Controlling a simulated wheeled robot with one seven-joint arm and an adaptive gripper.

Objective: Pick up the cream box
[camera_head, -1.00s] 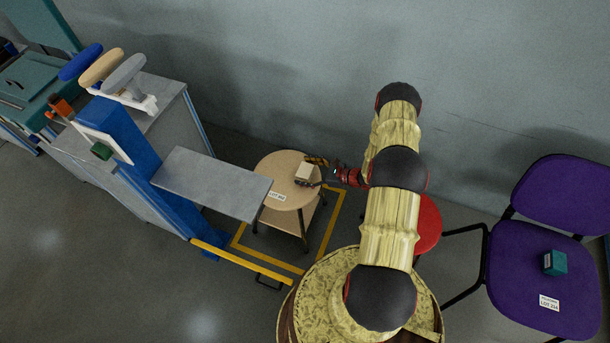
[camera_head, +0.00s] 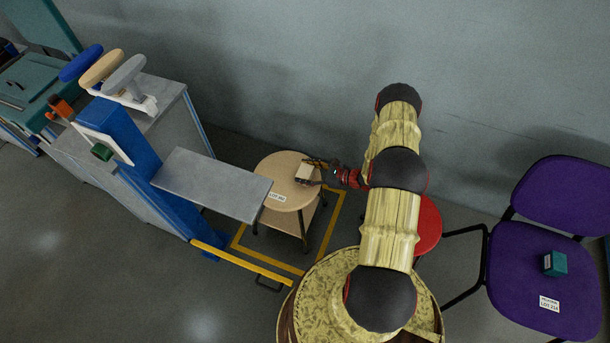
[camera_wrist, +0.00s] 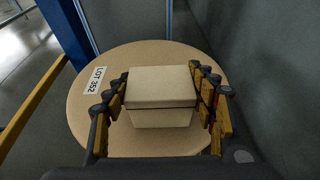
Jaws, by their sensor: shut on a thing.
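The cream box (camera_head: 304,173) is at the right part of the round wooden stool top (camera_head: 281,165). In the wrist view the cream box (camera_wrist: 160,97) sits between the two fingers, with a dark line around it below its top. My gripper (camera_wrist: 160,99) is shut on the box, one finger at each side. In the head view my gripper (camera_head: 314,172) reaches in from the right. Whether the box still touches the stool top cannot be told.
A grey plate (camera_head: 212,183) on a blue machine stands left of the stool. A red round seat (camera_head: 428,225) is behind my arm. A purple chair (camera_head: 535,270) holds a teal box (camera_head: 555,263).

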